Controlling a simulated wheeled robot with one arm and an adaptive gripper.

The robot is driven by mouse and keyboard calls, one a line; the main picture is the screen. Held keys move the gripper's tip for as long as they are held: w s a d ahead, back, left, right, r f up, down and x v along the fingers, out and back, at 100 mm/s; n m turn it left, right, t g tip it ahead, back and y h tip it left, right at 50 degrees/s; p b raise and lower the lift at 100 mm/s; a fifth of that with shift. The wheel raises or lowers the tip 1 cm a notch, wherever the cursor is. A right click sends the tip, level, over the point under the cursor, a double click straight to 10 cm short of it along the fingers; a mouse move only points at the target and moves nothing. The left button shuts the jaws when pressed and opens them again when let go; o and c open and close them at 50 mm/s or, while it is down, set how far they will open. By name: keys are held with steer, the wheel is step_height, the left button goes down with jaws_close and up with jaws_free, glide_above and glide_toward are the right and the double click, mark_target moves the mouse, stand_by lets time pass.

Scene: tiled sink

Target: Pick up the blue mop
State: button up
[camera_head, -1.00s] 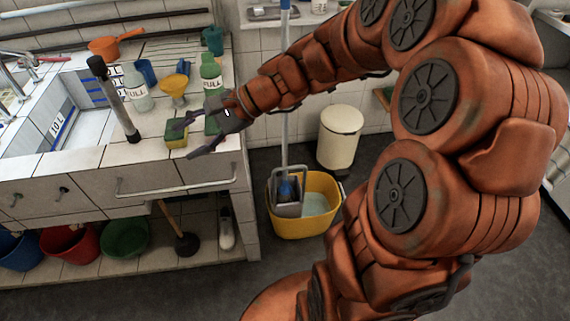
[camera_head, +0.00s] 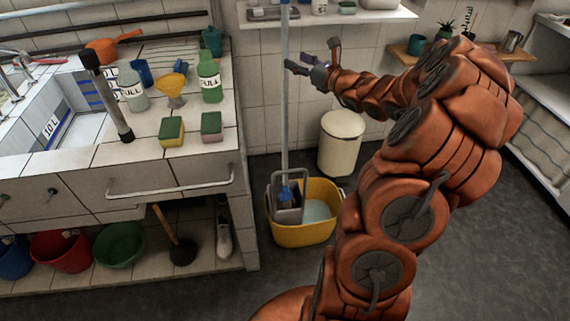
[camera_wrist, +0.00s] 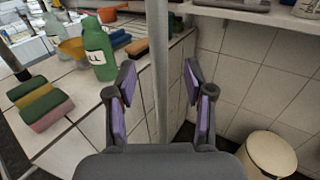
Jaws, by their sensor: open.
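The blue mop (camera_head: 286,120) stands upright with its long pale pole rising from a yellow bucket (camera_head: 303,233). Its blue lower part shows at the wringer, and its head is hidden inside the bucket. My gripper (camera_head: 311,56) is open and empty, high up beside the pole; one fingertip overlaps the pole in the head view. In the wrist view, the mop pole (camera_wrist: 158,40) runs upright between the two spread fingers (camera_wrist: 159,75), apart from both pads. I cannot tell how far ahead of the palm it is.
The tiled counter (camera_head: 85,160) on the left holds a green bottle (camera_head: 210,82), a yellow funnel (camera_head: 172,88) and sponges (camera_head: 171,131). A cream bin (camera_head: 341,145) stands behind the bucket. A wall shelf (camera_head: 330,17) is close above my gripper. The floor on the right is clear.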

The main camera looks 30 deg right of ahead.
mark_target(288, 54)
steer(key=shift+w+a+r+p, duration=0.15)
steer(key=shift+w+a, duration=0.05)
steer(key=shift+w, duration=0.75)
steer(key=shift+w+a+r+p, duration=0.1)
steer(key=shift+w+a+p, duration=0.05)
steer(key=shift+w, duration=0.75)
steer(key=shift+w+a+r+p, duration=0.15)
steer(key=shift+w+a, duration=0.05)
steer(key=shift+w, duration=0.75)
steer(key=shift+c, duration=0.3)
jaws_close()
